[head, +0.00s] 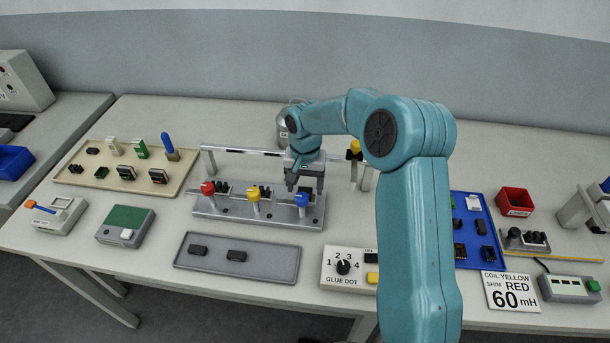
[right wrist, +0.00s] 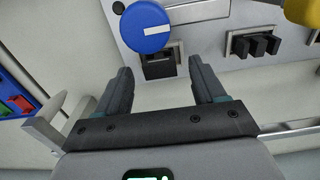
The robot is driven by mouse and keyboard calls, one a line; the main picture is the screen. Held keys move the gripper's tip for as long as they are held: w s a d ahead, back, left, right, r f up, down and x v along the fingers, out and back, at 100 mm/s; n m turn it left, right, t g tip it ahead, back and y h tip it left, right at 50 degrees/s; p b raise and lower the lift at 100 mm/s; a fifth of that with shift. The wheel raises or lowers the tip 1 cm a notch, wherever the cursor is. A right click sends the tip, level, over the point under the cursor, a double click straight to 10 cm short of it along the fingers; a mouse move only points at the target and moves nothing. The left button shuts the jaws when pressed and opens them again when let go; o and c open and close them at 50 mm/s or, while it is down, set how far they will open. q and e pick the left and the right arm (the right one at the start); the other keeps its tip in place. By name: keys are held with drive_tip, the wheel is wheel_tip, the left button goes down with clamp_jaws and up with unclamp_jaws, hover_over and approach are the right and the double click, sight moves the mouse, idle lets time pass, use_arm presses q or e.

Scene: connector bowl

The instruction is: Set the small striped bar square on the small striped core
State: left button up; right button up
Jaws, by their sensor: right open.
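My right gripper (head: 305,186) is open at the right station of the grey fixture, behind the blue knob (head: 301,199). In the right wrist view its two fingers (right wrist: 160,68) are apart, with a dark block (right wrist: 160,71) between and just beyond their tips, partly under the blue knob. The block touches neither finger visibly. A dark three-legged core (right wrist: 255,46) sits at the neighbouring station. Two dark bars (head: 197,249) (head: 236,255) lie apart in the front grey tray. No stripes can be made out, so I cannot tell which are the small striped bar and core.
The fixture (head: 230,210) also has red (head: 208,188) and yellow (head: 253,195) knobs. A beige tray (head: 75,182) of parts stands left, a blue tray (head: 468,261) right. A glue-dot dial box (head: 345,268) stands in front. My right arm hides part of the table.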

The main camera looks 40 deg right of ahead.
wheel_tip(320, 180, up, 16)
idle(0.3)
drive_tip(key=shift+r, duration=0.15)
